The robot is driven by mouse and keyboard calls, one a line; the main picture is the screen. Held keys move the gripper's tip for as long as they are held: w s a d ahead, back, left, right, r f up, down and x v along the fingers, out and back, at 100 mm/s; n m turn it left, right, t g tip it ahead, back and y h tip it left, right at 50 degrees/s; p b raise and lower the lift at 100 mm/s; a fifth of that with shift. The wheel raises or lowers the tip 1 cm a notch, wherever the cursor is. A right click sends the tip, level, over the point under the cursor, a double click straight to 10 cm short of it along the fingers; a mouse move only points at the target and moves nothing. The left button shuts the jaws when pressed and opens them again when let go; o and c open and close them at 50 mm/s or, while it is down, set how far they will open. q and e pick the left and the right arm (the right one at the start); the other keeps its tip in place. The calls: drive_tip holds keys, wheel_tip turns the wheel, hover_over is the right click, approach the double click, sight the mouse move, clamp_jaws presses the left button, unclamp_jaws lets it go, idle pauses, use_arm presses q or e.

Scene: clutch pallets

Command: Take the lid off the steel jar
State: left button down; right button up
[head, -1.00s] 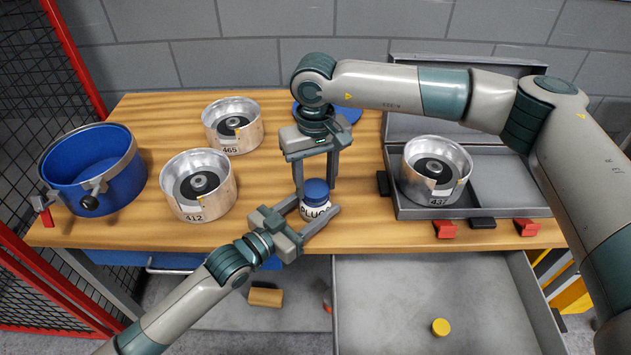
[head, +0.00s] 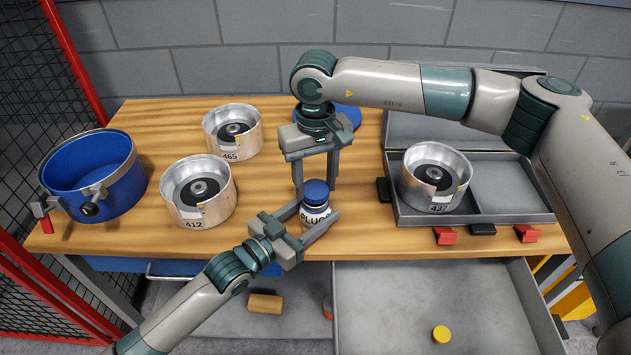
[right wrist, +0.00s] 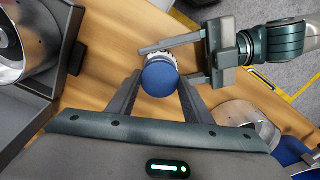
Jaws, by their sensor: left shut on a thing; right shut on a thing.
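The steel jar (head: 315,217) stands upright near the table's front edge, with a white label that reads roughly PLUGS. Its blue lid (head: 316,191) is at the jar's top; I cannot tell whether there is a gap under it. My left gripper (head: 320,213) comes in from the front left and is shut on the jar's body. My right gripper (head: 315,188) points down from above and is shut on the lid. In the right wrist view the lid (right wrist: 160,80) is between my right fingertips and hides most of the jar.
A blue bucket (head: 118,200) stands at the far left. Metal drums marked 412 (head: 184,213) and 465 (head: 216,146) stand left of the jar. Drum 437 (head: 410,196) is in the grey case (head: 400,212) at right. An open drawer (head: 400,300) lies below the table's front.

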sight(315, 189)
drive_tip(key=shift+r, duration=2)
use_arm(q)
drive_tip(key=c, duration=0.6)
unclamp_jaws()
drive_tip(key=shift+s+a, duration=0.1)
drive_tip(key=b+v, duration=0.2)
drive_tip(key=v, duration=0.8)
drive_tip(key=shift+a, duration=0.1)
use_arm(e)
wheel_tip(315, 189, down, 2)
use_arm(q)
drive_tip(key=shift+v, duration=0.8)
use_arm(e)
drive_tip(key=shift+f, duration=0.1)
